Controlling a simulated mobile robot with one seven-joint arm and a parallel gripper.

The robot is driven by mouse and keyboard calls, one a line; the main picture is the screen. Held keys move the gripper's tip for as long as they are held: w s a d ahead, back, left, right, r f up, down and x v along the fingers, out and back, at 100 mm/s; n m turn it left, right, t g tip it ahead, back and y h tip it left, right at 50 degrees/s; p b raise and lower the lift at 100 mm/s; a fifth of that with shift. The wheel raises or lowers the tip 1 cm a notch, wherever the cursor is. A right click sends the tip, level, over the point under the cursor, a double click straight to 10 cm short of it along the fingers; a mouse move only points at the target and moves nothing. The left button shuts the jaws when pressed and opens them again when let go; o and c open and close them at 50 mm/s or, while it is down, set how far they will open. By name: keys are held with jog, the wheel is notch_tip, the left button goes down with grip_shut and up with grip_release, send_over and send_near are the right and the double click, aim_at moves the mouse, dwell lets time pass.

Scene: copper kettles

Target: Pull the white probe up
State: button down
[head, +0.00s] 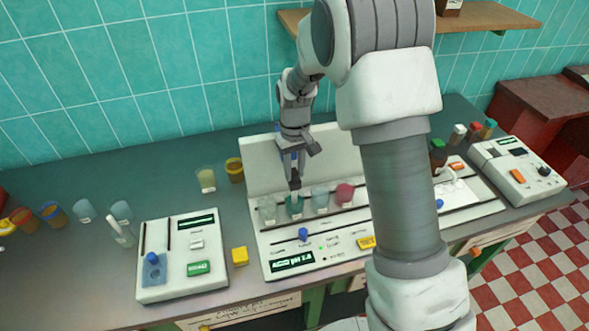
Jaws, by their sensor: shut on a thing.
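My gripper (295,184) reaches down in front of the upright white back panel (262,170) of the large white instrument. Its dark fingers are shut just above a teal beaker (294,206) in a row of beakers. The white probe appears to be between the fingers, but they hide it and I cannot make out its outline. I cannot tell whether its lower end is in the teal liquid. The instrument's front (345,242) carries a blue knob (303,234) and a green display (292,262).
A pale beaker (267,208) stands left of the teal one; a pale blue beaker (320,198) and a pink beaker (344,194) stand right. My arm hides part of the bench.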

notch_tip(320, 180, up, 7)
jog(key=p, duration=0.2)
jog(key=shift+r+p, duration=0.15)
jog(key=shift+p, duration=0.25)
jog(key=c, duration=0.6)
grip_release()
jog(key=shift+c, duration=0.2)
notch_tip(320, 180, up, 17)
jog(key=b, duration=0.1)
jog(key=shift+r, duration=0.15)
